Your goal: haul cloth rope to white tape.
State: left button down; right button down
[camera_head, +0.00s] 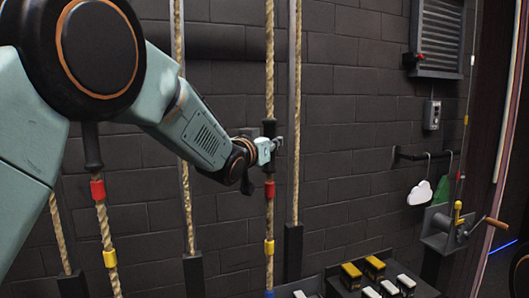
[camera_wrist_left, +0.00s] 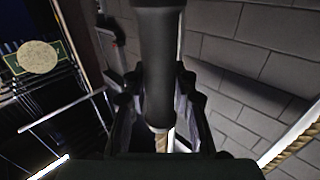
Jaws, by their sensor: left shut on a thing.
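My left gripper (camera_head: 270,149) is shut on a black sleeve around a tan rope (camera_head: 269,70), at the middle of the head view. The left wrist view shows the black sleeve (camera_wrist_left: 155,75) between the fingers, with a short bit of rope below it. On this rope, under the gripper, are a red band (camera_head: 269,191), a yellow band (camera_head: 269,247) and a blue band (camera_head: 269,293) at the bottom edge. I see no white tape on it. No label on the rope can be read. My right gripper is not in view.
Another rope (camera_head: 103,222) with red and yellow bands hangs at the left. More ropes hang beside the held one. Yellow and white blocks (camera_head: 375,268) stand on a dark console below right. A crank winch (camera_head: 455,230) and a white cloud shape (camera_head: 420,193) are further right.

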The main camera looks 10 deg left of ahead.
aim_at(266, 123)
pick_arm(q)
notch_tip(266, 123, up, 4)
jog(key=shift+a+f+p, duration=0.1)
jog(key=shift+p, duration=0.75)
jog(key=shift+r+p, duration=0.35)
jog(key=shift+r, duration=0.35)
jog(key=shift+f, duration=0.1)
jog(key=c, duration=1.4)
grip_release()
jog(key=o, duration=0.4)
jog(key=shift+w+d+f, duration=0.1)
jog(key=shift+d+f, duration=0.05)
jog(key=shift+d, duration=0.05)
jog(key=shift+c, duration=0.2)
jog(key=shift+a, duration=0.1)
jog(key=s+a, duration=0.2)
jog(key=s, duration=1)
jog(key=shift+a, duration=0.1)
